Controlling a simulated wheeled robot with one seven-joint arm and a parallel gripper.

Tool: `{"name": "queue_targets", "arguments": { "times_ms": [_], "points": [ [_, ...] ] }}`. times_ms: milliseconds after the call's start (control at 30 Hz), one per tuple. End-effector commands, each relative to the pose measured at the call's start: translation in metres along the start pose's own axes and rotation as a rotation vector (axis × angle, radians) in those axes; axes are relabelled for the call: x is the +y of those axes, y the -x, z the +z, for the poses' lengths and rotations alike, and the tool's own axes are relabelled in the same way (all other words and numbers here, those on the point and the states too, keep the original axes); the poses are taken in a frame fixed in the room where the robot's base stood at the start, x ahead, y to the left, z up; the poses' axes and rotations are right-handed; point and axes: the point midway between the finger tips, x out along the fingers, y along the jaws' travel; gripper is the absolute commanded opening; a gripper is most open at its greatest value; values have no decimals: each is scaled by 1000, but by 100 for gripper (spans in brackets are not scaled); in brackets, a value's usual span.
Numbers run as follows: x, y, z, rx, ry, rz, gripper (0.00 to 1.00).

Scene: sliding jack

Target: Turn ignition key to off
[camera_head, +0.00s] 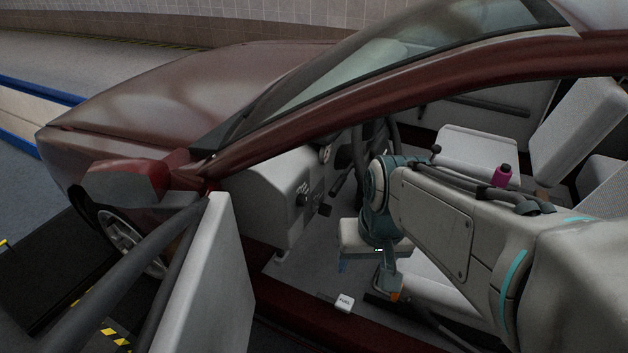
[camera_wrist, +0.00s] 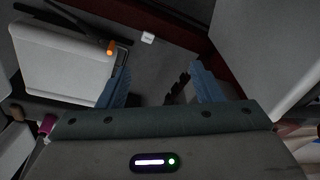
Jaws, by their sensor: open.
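I cannot make out the ignition key in either view. The steering wheel (camera_head: 392,138) is partly hidden behind my arm in the head view. A dark round control (camera_head: 303,193) sits on the grey dashboard (camera_head: 262,205). My gripper (camera_wrist: 160,70) is open, its two blue fingers spread with nothing between them. It points down into the footwell in the wrist view. In the head view my arm reaches into the car through the driver's doorway, and its wrist hides part of the dashboard and column area.
The open door (camera_head: 212,280) stands left of the doorway. A white FUEL switch (camera_head: 345,302) is on the floor near the sill. An orange-tipped lever (camera_wrist: 108,48) lies beside a pale seat (camera_wrist: 62,68). A pink-topped lever (camera_head: 503,176) rises behind my arm. The red roof pillar (camera_head: 330,108) crosses above.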

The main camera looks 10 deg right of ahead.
Motion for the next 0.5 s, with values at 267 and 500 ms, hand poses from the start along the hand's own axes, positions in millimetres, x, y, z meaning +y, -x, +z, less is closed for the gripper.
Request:
{"name": "queue_targets", "arguments": {
  "times_ms": [267,500],
  "points": [
    [-20,-92,-54,-171,-226,-203,60],
    [-28,-168,-113,-285,-436,-458,60]
  ]
}}
